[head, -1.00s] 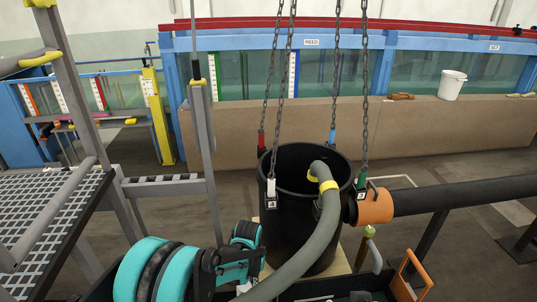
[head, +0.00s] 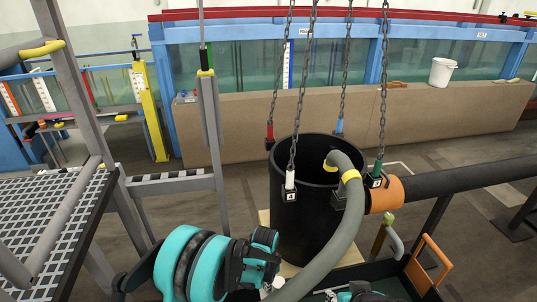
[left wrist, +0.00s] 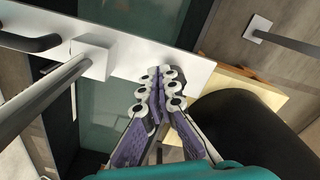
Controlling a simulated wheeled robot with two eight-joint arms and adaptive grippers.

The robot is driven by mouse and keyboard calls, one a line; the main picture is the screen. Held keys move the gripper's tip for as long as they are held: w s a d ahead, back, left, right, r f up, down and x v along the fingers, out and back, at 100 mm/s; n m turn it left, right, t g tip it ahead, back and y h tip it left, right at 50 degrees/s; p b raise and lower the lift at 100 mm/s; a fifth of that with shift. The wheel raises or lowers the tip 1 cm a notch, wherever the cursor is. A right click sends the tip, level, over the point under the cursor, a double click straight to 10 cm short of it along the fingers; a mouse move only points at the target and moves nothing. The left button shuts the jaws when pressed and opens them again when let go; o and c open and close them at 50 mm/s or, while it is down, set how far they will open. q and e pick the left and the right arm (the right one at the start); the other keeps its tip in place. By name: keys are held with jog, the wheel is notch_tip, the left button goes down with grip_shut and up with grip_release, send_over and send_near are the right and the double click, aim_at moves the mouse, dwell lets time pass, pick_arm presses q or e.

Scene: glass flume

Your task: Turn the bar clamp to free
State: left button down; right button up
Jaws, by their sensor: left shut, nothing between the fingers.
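I cannot pick out the bar clamp with certainty. In the left wrist view a grey bar (left wrist: 45,92) meets a white block (left wrist: 93,58) on a white plate (left wrist: 160,52), with a dark curved handle (left wrist: 30,42) beside it. My left gripper (left wrist: 160,80) is shut and empty, its fingertips over the plate's lower edge, to the right of the block; contact cannot be told. In the head view my left gripper (head: 262,262) is in front of the black drum, its fingertips hard to see. A teal part (head: 352,293) at the bottom edge may be my right arm; no fingers show.
A dark pipe (head: 450,182) with an orange collar (head: 384,194) runs right. A metal grating (head: 45,225) and grey frame stand left. An orange handle (head: 428,260) is at lower right.

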pick_arm(q)
notch_tip(320, 180, down, 3)
jog(key=shift+b, duration=1)
jog(key=shift+w+r, duration=0.1)
jog(key=shift+w+a+b, duration=0.2)
jog(key=shift+a+b, duration=0.1)
jog(key=shift+b, duration=0.05)
jog(key=shift+w+a, duration=0.45)
jog(key=shift+w, duration=0.15)
jog(key=shift+w+a, duration=0.1)
jog(key=shift+w, duration=0.1)
jog(key=shift+a, duration=0.15)
